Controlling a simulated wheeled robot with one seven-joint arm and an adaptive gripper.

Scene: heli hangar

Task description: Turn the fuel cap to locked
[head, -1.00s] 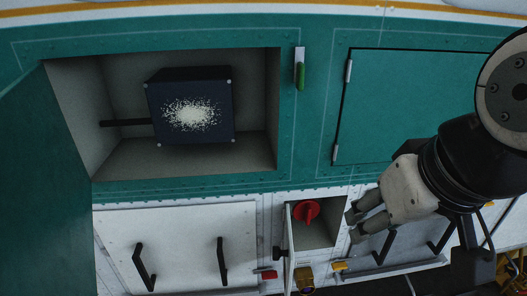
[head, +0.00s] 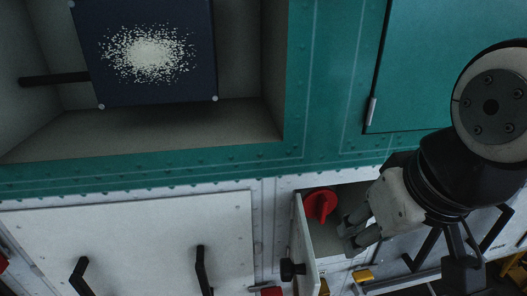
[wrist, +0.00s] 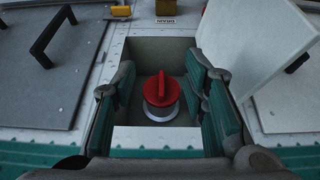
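The red fuel cap (head: 320,205) sits in a small open recess (head: 352,197) in the white lower panel. In the wrist view the cap (wrist: 161,92) has a raised grip bar, pointing nearly straight up the picture, and a pale collar beneath it. My gripper (head: 348,234) is open and empty, just right of the cap in the head view. In the wrist view my gripper's fingers (wrist: 162,88) stand apart to the left and right of the cap, with gaps on both sides. Whether the fingertips are level with the cap is unclear.
The recess's small white door (head: 303,243) stands open at its left; it appears at right in the wrist view (wrist: 255,50). A larger compartment above holds a dark box (head: 150,55). Black handles (head: 200,270) and a yellow latch (head: 362,275) are nearby.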

